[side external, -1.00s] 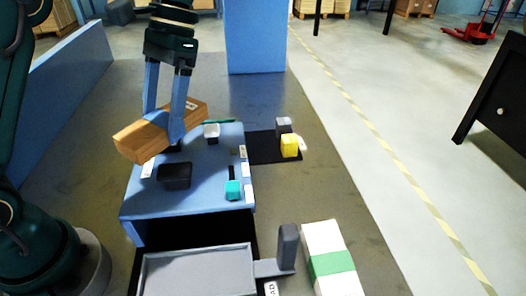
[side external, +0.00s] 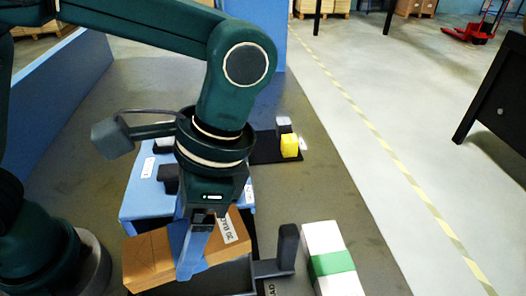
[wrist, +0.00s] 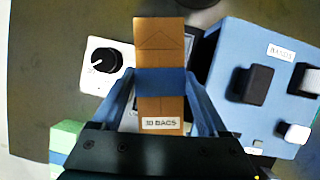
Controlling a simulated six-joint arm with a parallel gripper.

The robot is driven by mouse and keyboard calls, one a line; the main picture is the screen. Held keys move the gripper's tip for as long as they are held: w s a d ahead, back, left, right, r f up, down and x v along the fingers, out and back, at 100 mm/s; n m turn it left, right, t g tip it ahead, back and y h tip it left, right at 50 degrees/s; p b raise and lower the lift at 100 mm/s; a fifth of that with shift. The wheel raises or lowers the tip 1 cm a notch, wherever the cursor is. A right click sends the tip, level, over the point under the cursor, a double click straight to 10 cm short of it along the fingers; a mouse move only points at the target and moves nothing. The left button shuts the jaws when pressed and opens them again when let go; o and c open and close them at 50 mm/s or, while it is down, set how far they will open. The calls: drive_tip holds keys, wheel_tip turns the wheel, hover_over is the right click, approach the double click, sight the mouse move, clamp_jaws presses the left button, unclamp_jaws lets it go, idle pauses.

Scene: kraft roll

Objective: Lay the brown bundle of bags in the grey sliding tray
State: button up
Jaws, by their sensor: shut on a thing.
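The brown bundle of bags (side external: 150,262) is a long block with a white label. In the wrist view the bundle (wrist: 160,45) runs lengthwise between my fingers, with a blue strip across it and a "BAGS" label. My gripper (side external: 188,262) points down and is shut on the bundle around its middle. In the side view the bundle is over the area of the grey sliding tray (side external: 235,280) and hides most of it; I cannot tell whether they touch. The tray's upright grey handle (side external: 288,247) shows to the right.
A blue station (side external: 143,195) with dark and white parts on top stands behind the bundle. A white box with a green band (side external: 330,262) lies right of the handle. A yellow block (side external: 289,146) sits farther back. The wrist view shows a pale panel with a black knob (wrist: 104,60).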

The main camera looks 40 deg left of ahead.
drive_tip(key=f+m, duration=0.1)
drive_tip(key=a+f+m, duration=0.1)
drive_tip(key=m, duration=0.1)
drive_tip(key=shift+t+y, duration=0.3)
drive_tip(key=shift+y, duration=0.1)
drive_tip(key=shift+f, duration=2.6)
drive_tip(key=shift+f, duration=0.1)
drive_tip(key=o, duration=1.3)
drive_tip(key=shift+o, duration=0.2)
